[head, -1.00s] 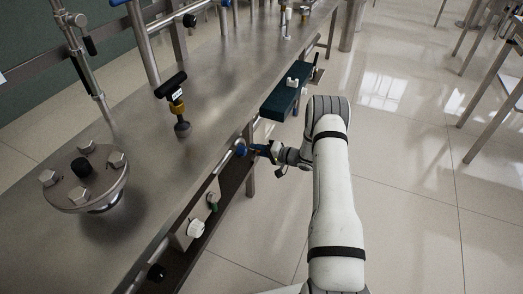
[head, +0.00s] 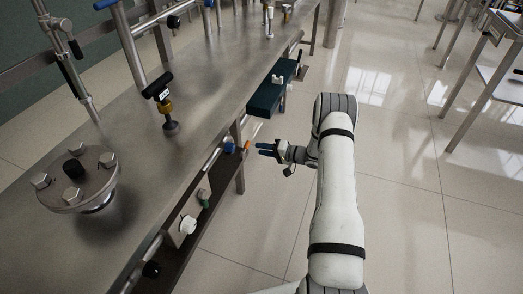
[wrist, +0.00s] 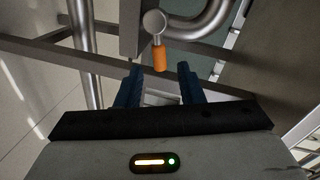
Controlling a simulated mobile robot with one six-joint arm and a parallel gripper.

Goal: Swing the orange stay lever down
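The orange stay lever (wrist: 160,58) shows in the wrist view as a short orange grip hanging below a round metal end. In the head view it is a small orange spot (head: 247,146) at the bench's front edge. My gripper (head: 264,149) is just to the right of the lever, with a gap between them. In the wrist view my gripper (wrist: 159,72) has its two blue fingers apart, with nothing between them. The orange grip is ahead of the fingertips, roughly centred between them.
A steel bench (head: 190,130) fills the left, with a bolted flange (head: 78,180) and a black T-handle (head: 158,84) on it. A dark green box (head: 268,99) juts from the bench edge.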

